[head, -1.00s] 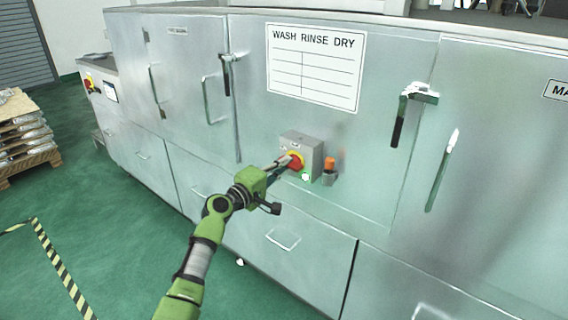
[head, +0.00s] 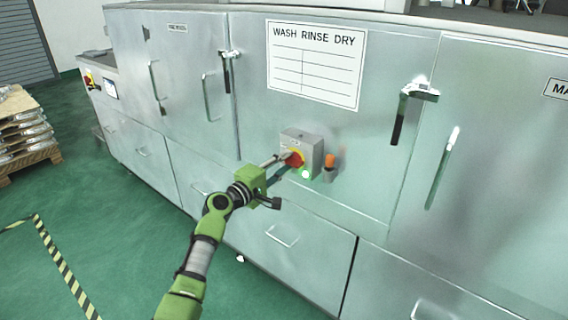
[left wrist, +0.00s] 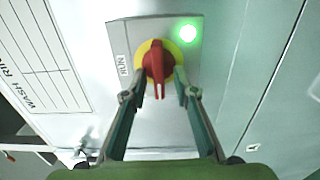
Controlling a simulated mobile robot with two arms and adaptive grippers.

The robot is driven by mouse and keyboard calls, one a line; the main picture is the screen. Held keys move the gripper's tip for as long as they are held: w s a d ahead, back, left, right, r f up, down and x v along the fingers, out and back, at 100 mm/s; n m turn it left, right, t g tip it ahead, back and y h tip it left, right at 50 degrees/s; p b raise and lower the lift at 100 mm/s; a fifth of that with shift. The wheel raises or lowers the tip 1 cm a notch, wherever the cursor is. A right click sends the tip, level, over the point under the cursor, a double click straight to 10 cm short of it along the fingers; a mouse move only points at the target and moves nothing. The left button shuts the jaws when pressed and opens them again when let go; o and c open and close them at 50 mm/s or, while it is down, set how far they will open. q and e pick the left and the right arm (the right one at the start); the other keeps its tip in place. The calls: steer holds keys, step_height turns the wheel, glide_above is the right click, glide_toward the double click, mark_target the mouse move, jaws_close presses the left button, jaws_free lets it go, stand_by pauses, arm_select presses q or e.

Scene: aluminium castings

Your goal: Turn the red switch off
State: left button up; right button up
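The red switch (head: 294,159) is a rotary handle on a yellow round plate, on the front of a small grey box (head: 314,150) fixed to the metal cabinet. My left gripper (head: 284,164) is at the switch with its fingers apart. In the left wrist view the red handle (left wrist: 157,67) lies between the two fingertips, with its narrow end pointing down toward the gripper. A "RUN" label sits left of the yellow plate. A green light (left wrist: 187,33) glows at the upper right of the plate. My right gripper is not in view.
An orange-topped fitting (head: 330,162) sticks out right of the box. Door handles (head: 398,118) stand out from the cabinet front. A "WASH RINSE DRY" sign (head: 314,64) is above.

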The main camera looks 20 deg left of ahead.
arm_select(q)
steer(key=v, duration=1.2)
stand_by(0.4)
